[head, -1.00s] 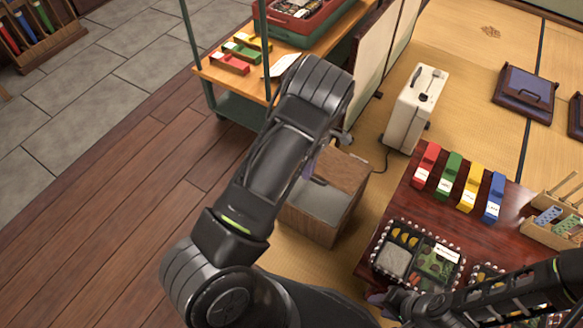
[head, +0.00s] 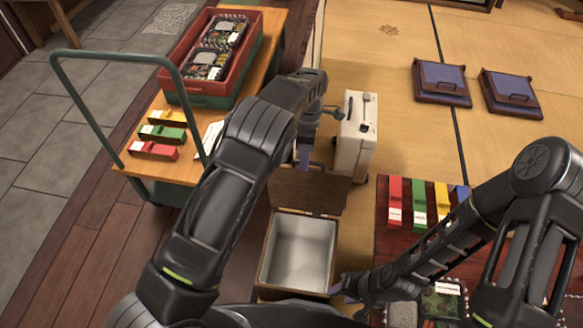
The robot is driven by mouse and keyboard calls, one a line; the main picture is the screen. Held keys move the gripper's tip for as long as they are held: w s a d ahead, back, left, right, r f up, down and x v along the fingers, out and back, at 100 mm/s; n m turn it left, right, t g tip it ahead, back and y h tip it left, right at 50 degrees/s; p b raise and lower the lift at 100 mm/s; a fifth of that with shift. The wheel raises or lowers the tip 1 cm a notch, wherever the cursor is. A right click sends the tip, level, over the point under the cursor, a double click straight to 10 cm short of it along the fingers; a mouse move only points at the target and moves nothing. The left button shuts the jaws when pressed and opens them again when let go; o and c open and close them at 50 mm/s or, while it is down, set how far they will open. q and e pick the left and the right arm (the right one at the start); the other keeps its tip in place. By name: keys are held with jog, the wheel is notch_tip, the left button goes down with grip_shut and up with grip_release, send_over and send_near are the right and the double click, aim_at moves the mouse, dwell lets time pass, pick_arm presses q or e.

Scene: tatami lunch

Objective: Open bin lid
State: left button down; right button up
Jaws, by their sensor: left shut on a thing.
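The bin is a wooden box with a pale inner liner (head: 301,250), standing on the floor at the lower middle of the head view. Its brown lid (head: 325,192) is raised at the far side, and the inside shows empty. My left gripper (head: 304,158) is at the lid's upper edge and shut on it; my own arm hides part of the lid's left side. My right gripper (head: 343,288) is low, beside the bin's near right corner. Its fingers are too small and dark to tell open from shut.
A cart (head: 130,168) with a red crate (head: 176,75) and colored boxes stands at the left. A white case (head: 356,148) stands just behind the lid. A low dark red table (head: 385,238) with colored boxes and lunch trays is close at the right.

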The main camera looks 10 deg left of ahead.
pick_arm(q)
jog(key=shift+w+a+f, duration=0.1)
jog(key=shift+w+f, duration=0.15)
jog(key=shift+w, duration=0.15)
pick_arm(e)
jog(key=shift+w+a+f, duration=0.15)
jog(key=shift+w+a, duration=0.1)
jog(key=shift+a, duration=0.05)
pick_arm(q)
jog(key=c, duration=1.8)
grip_release()
jog(key=o, duration=0.3)
jog(key=shift+w+r, duration=0.1)
jog(key=shift+r, duration=0.05)
